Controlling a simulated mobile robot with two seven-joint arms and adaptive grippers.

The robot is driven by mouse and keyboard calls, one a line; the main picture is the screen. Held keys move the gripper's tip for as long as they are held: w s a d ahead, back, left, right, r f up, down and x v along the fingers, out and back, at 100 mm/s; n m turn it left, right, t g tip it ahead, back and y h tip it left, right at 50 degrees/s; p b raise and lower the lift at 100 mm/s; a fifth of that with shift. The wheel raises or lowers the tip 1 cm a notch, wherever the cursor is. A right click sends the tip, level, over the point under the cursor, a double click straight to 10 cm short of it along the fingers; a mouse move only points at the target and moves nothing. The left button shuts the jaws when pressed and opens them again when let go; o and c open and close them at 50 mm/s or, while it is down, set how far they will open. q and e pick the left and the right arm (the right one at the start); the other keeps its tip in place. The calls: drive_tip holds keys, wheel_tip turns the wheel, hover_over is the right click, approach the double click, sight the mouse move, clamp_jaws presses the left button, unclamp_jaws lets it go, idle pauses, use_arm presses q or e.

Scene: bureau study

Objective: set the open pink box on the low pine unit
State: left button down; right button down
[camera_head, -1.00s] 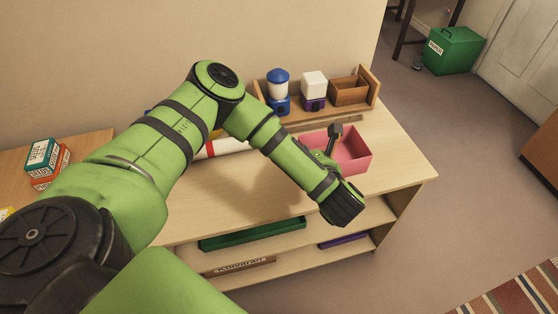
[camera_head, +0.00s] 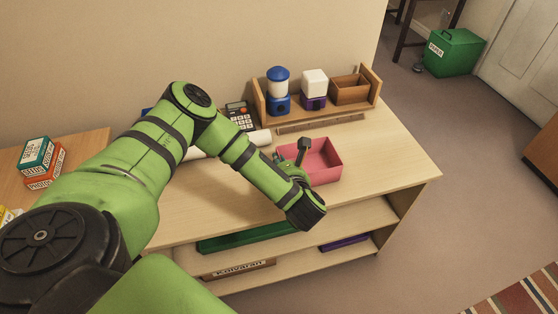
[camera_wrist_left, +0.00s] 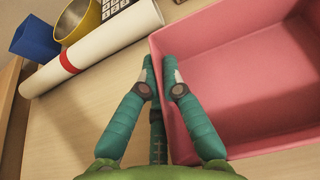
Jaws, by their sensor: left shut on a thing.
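The open pink box (camera_head: 326,156) is over the right part of the top of the low pine unit (camera_head: 375,155). It looks level and empty. I cannot tell whether its base touches the top. My left gripper (camera_head: 291,160) is shut on the box's near left wall. In the left wrist view the fingers (camera_wrist_left: 160,66) pinch that wall of the box (camera_wrist_left: 245,85), one on each side. My right gripper is not in view.
Behind the box stands a wooden organiser (camera_head: 352,92) with a blue-and-white and a purple-and-white item. A white roll (camera_wrist_left: 95,45), a calculator (camera_head: 239,112) and a blue cup (camera_wrist_left: 36,40) lie left. The unit's right end is bare.

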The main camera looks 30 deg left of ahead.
use_arm(q)
drive_tip(key=shift+f+b, duration=0.25)
drive_tip(key=shift+b, duration=0.15)
drive_tip(key=c, duration=1.4)
unclamp_jaws()
drive_tip(key=shift+r, duration=0.1)
drive_tip(key=shift+r+p, duration=0.2)
drive_tip(key=shift+p, duration=0.15)
